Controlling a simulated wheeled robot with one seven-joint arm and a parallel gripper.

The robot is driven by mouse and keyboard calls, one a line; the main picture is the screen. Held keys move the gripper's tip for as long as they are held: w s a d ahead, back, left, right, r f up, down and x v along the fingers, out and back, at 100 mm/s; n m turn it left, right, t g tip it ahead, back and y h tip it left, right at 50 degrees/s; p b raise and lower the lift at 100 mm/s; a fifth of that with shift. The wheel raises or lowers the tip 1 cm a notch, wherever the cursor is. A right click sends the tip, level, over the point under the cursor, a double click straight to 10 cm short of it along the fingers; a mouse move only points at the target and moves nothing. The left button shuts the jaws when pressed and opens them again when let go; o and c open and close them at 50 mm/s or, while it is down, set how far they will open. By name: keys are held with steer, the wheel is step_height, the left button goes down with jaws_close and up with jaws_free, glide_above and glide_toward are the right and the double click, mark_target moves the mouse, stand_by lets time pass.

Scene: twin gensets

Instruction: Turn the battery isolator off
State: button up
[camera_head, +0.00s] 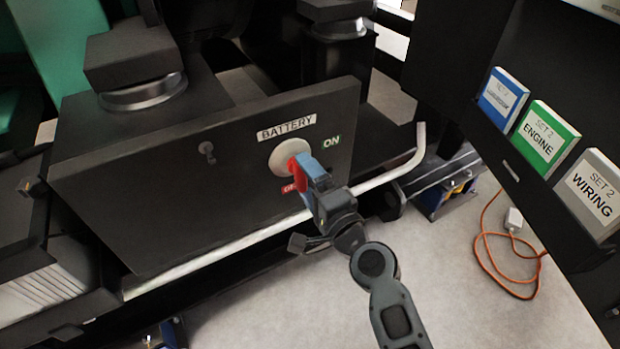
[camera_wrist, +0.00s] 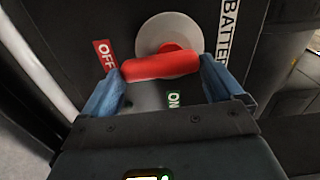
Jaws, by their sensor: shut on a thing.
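The battery isolator has a red handle (camera_head: 298,172) on a pale round disc (camera_head: 284,154), set in a dark panel (camera_head: 210,200) under a BATTERY label (camera_head: 286,127). A green ON label (camera_head: 331,142) is right of the disc; a red OFF label (camera_head: 288,189) below is partly hidden. My gripper (camera_head: 308,178) is at the handle and covers part of it. In the wrist view, the blue fingers of my gripper (camera_wrist: 163,78) are shut on the red handle (camera_wrist: 160,66), one at each end. The OFF label (camera_wrist: 104,55) is beside the handle's left end; the ON label (camera_wrist: 174,99) is below it.
A small dark keyhole-like fitting (camera_head: 207,152) is left of the disc. A pale rail (camera_head: 230,245) runs along the panel's base. Binders, including a green ENGINE one (camera_head: 543,133), stand at the right. An orange cable (camera_head: 487,250) lies on open floor.

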steer(key=shift+f+m, duration=0.1)
steer(key=shift+m, duration=0.3)
steer(key=o, duration=0.7)
steer(key=v, duration=0.8)
steer(key=shift+w, duration=0.1)
